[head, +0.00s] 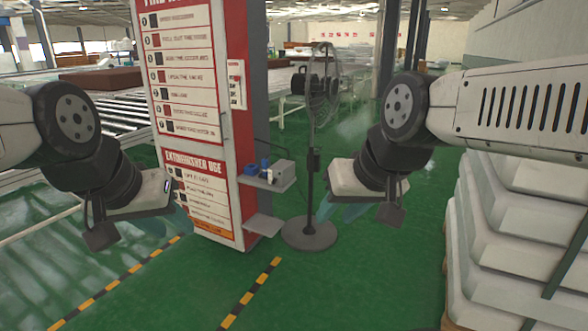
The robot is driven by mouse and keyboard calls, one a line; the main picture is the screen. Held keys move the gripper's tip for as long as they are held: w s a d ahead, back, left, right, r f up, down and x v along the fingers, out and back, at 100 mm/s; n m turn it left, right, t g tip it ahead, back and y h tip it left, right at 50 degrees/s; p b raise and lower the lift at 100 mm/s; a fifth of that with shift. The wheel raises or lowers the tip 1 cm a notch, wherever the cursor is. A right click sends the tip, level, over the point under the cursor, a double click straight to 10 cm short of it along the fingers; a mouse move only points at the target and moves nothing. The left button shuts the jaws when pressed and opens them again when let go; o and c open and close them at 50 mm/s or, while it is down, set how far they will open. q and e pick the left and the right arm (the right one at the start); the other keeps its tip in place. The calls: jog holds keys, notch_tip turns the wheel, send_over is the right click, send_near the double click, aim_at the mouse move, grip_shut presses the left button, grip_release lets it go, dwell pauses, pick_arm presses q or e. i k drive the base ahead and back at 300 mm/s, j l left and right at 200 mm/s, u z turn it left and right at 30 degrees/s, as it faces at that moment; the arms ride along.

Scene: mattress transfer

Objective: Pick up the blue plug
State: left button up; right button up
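The blue plug seems to be among the small blue items (252,169) on a small grey shelf (268,184) fixed to the side of the red and white fire-equipment cabinet. It is too small to tell its exact shape. My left gripper (168,222) hangs in front of the cabinet's lower left, with its bluish fingers apart and nothing seen between them. My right gripper (340,211) is to the right of the shelf, in front of the fan stand, with its fingers apart and empty. Neither gripper touches the plug.
A grey box (284,172) sits beside the blue items. A lower shelf (263,225) juts from the cabinet (192,75). A standing fan (309,233) is close to the right. Stacked white mattresses (510,230) fill the right side. Green floor in front is clear.

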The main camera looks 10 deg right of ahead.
aim_at(266, 163)
jog(key=i+j, duration=0.15)
jog(key=i, duration=0.5)
jog(key=i+j, duration=0.2)
jog(key=i, duration=0.45)
jog(key=i+j, duration=0.15)
jog(key=i, duration=0.45)
jog(key=i+j, duration=0.15)
jog(key=i, duration=0.5)
